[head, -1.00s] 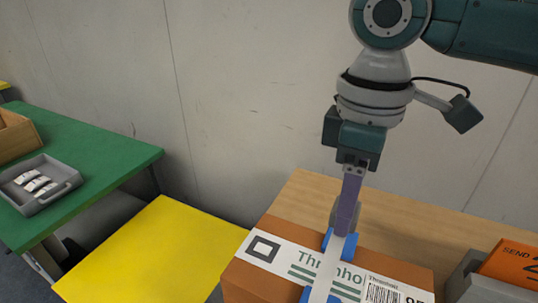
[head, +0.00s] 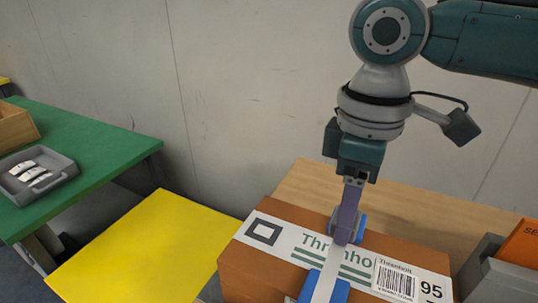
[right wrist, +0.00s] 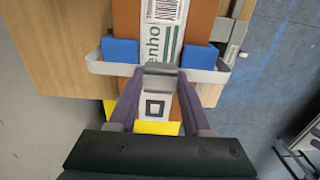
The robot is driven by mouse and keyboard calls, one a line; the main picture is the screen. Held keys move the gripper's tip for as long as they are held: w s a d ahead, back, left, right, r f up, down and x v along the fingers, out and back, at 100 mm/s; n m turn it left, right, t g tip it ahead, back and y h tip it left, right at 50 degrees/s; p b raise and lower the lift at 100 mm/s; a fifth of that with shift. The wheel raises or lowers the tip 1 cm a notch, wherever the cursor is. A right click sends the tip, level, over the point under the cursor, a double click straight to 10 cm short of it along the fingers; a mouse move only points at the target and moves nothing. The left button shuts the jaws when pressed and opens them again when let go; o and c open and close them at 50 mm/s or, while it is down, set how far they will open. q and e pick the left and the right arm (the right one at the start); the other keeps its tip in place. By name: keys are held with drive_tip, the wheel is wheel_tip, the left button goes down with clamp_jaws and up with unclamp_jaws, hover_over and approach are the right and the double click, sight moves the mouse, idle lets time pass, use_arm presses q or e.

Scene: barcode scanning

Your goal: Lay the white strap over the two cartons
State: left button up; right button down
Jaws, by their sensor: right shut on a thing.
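A brown carton (head: 240,275) with a white printed label (head: 300,243) lies at the lower middle of the head view, its lower part cut off. Only one carton can be clearly told; a second is not distinct. The white strap (head: 327,272), with blue pads (head: 332,289), crosses above the label. My right gripper (head: 344,236) is shut on its middle, pointing down. In the right wrist view the strap (right wrist: 104,67) spans the carton (right wrist: 126,20) from side to side, with blue pads (right wrist: 199,57) near both ends. Contact with the carton cannot be told. My left gripper is out of view.
The carton is on a wooden table (head: 400,215) against a grey wall. A grey bin (head: 480,268) with an orange carton (head: 522,243) stands close on its right. Left are a yellow surface (head: 150,245) and a green table (head: 110,150) with a grey tray (head: 68,165).

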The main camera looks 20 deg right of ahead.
drive_tip(key=shift+f+b, duration=0.55)
drive_tip(key=shift+f, duration=1.6)
drive_tip(key=shift+c, duration=1.3)
unclamp_jaws()
drive_tip(key=shift+r, duration=0.1)
wheel_tip(320, 180, up, 10)
drive_tip(key=shift+f+p, duration=0.1)
drive_tip(key=shift+p, duration=0.5)
